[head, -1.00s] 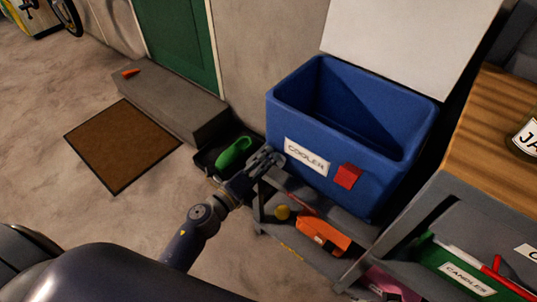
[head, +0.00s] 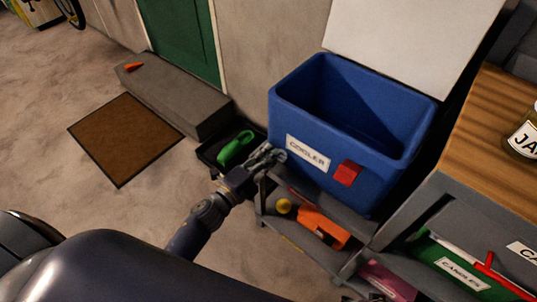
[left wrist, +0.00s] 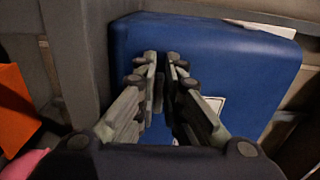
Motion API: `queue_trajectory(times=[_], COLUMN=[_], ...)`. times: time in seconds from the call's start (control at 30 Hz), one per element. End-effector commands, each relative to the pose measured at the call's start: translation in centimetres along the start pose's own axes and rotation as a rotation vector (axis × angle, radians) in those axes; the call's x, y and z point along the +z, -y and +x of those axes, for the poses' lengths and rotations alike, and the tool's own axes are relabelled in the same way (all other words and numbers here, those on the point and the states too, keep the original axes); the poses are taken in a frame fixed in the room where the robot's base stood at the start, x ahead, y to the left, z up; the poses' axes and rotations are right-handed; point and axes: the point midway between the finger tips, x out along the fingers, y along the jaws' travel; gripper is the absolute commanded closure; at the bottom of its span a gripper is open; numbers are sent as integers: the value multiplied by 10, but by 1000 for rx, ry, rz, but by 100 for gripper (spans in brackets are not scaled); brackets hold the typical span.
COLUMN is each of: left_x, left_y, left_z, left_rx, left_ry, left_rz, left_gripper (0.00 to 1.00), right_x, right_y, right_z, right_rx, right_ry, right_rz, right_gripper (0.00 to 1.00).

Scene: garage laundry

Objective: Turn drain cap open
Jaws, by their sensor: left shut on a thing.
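The blue cooler (head: 292,118) stands with its white lid up on the grey cart, its label and a red latch (head: 348,173) on the front. My left gripper (head: 272,154) is at the cooler's lower left end. In the left wrist view my left gripper (left wrist: 161,72) points at the blue cooler wall (left wrist: 225,60), its fingers close together on a small dark piece, the drain cap (left wrist: 159,95). The fingers hide most of the cap, so how far it is turned cannot be told. The cap is hidden in the head view. My right gripper is not seen.
Below the cooler, the cart shelf (head: 290,232) holds an orange box (head: 322,226) and a yellow round thing (head: 283,206). A black tray (head: 208,155) with a green thing (head: 236,148) lies on the floor behind my left gripper. A wooden-topped bench (head: 500,130) stands at right.

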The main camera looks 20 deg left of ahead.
Motion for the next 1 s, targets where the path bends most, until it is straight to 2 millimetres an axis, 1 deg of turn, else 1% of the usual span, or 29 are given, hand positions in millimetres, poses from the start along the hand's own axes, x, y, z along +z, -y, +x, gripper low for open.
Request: queue_trajectory(times=[0.27, 0.3, 0.33, 0.37, 0.67, 0.77, 0.87, 1.0], left_x=[0, 0, 0, 0, 0, 0, 0, 0], left_y=[0, 0, 0, 0, 0, 0, -2, -2], left_z=[0, 0, 0, 0, 0, -4, -15, -42], left_rx=[-1, -1, -1, -1, 0, 1, 3, 4], left_ry=[1, 1, 1, 1, 0, 1, 1, 2], left_rz=[-3, -2, -2, -2, -1, -1, -2, -2], left_gripper=[100, 83, 76, 72, 72, 72, 72, 72], right_x=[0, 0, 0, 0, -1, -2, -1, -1], right_y=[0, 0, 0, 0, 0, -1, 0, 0], right_z=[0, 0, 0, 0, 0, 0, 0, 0], right_rx=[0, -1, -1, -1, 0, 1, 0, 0], right_ry=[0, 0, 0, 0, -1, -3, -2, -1], right_rz=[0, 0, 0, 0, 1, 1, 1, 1], right_gripper=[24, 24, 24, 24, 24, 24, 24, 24])
